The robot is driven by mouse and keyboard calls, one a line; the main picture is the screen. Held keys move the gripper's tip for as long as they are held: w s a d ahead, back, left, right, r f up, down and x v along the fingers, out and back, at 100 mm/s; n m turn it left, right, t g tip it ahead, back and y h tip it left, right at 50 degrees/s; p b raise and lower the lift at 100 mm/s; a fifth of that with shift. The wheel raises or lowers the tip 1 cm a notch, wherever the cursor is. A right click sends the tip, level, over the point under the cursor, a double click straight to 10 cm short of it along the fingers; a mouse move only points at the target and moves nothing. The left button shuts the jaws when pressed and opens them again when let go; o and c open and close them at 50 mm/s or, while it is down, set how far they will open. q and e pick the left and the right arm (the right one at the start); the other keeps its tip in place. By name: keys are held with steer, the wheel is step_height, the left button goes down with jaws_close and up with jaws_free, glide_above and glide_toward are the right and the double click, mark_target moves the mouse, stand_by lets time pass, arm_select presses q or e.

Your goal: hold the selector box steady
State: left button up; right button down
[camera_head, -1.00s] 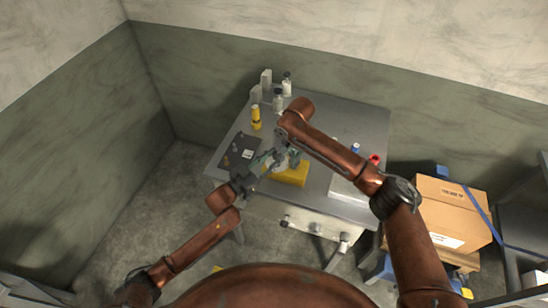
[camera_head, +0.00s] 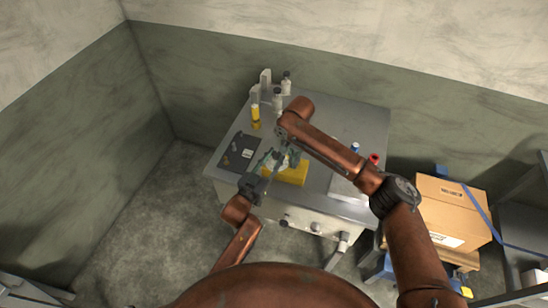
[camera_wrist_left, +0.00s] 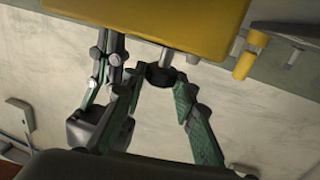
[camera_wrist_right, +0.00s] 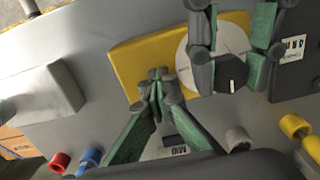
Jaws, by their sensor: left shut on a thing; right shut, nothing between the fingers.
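The yellow selector box (camera_head: 293,174) lies near the table's front edge. In the right wrist view its yellow face (camera_wrist_right: 135,62) carries a pale round dial (camera_wrist_right: 186,66) and a black knob (camera_wrist_right: 232,73) with a white mark. My left gripper (camera_wrist_right: 234,62) has its fingers on both sides of the knob; the left wrist view shows the knob (camera_wrist_left: 160,75) between its fingertips, on a metal shaft by the box (camera_wrist_left: 150,15). My right gripper (camera_wrist_right: 157,80) is shut and empty, fingertips over the yellow face beside the dial; I cannot tell whether they touch. My arms partly hide the box in the head view.
A dark panel (camera_head: 238,152) lies left of the box on the grey table (camera_head: 345,125). Yellow, red (camera_wrist_right: 60,162) and blue (camera_wrist_right: 91,157) cylinders and several bottles (camera_head: 286,84) stand around. A cardboard box (camera_head: 450,210) is right of the table.

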arm_select(q)
steer(key=shift+d+r, duration=0.1)
arm_select(e)
steer(key=shift+s+f, duration=0.2)
steer(key=shift+f, duration=0.2)
arm_select(q)
steer(key=o, duration=1.2)
steer(key=shift+c, duration=0.2)
arm_select(e)
steer(key=shift+d, duration=0.1)
arm_select(q)
steer(key=v, duration=1.2)
steer(key=shift+s, duration=0.1)
arm_select(e)
steer(key=shift+r, duration=0.1)
steer(key=shift+w+r, duration=0.15)
steer(key=shift+r, duration=2.55)
steer(key=shift+w+r, duration=0.1)
steer(key=shift+r, duration=1.4)
